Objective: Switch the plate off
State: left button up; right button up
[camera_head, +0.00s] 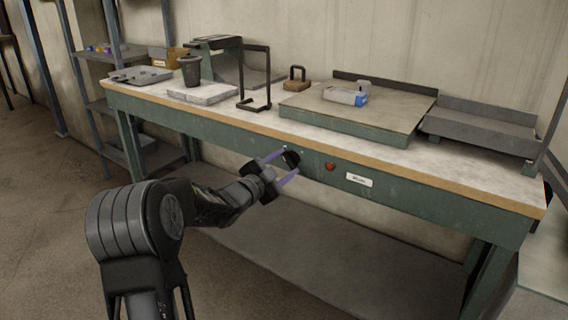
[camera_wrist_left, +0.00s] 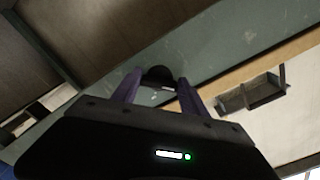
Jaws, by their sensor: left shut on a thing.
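The plate (camera_head: 350,112) is a flat tan-topped slab with a green side, on the workbench. A black knob (camera_head: 291,158) sits on the bench's green front panel, below the plate. A red round light or button (camera_head: 330,166) and a small white label (camera_head: 359,180) are to its right. My left gripper (camera_head: 284,163) is at the panel with its purple fingers on either side of the knob, shut on it. In the left wrist view the knob (camera_wrist_left: 158,76) shows between the fingertips of the gripper (camera_wrist_left: 160,82). My right gripper is not in view.
A white and blue block (camera_head: 346,97) lies on the plate. A black frame (camera_head: 256,78), a padlock-like weight (camera_head: 297,80) and a grey tray (camera_head: 482,127) are on the bench. The floor in front is clear.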

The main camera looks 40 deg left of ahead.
pick_arm(q)
jog(key=shift+f, duration=0.15)
jog(key=o, duration=1.1)
jog(key=shift+s, duration=0.1)
jog(key=s, duration=0.7)
jog(key=shift+s+p, duration=0.35)
jog(key=shift+p, duration=0.1)
